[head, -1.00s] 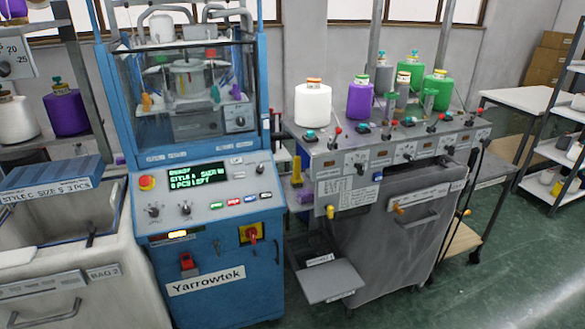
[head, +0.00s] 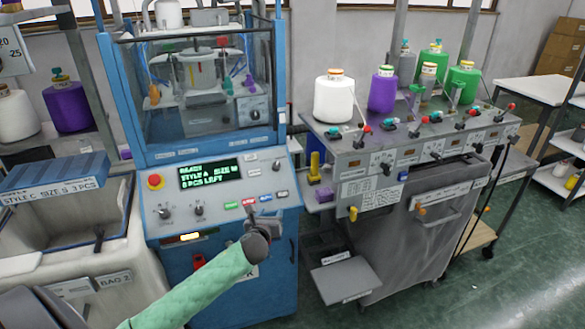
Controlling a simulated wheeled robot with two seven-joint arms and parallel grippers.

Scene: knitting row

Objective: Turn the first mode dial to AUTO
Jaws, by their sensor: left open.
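The blue knitting machine's sloped panel (head: 222,192) carries two dark knobs low on its left side, a left dial (head: 164,212) and a second dial (head: 198,209). A third small knob (head: 276,166) sits at the panel's upper right. Their labels are too small to read, and I cannot tell which is the first mode dial or whether any points to AUTO. My left gripper (head: 264,219) is open in front of the panel's lower right, right of both low dials. It partly hides the area below the buttons. My right gripper is out of view.
A red emergency button (head: 155,181) and a green-text display (head: 209,174) are on the panel. Coloured buttons (head: 249,202) lie close to my left gripper. To the right stands a grey yarn stand (head: 370,160) with cones and knobs. A bin (head: 60,230) stands left.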

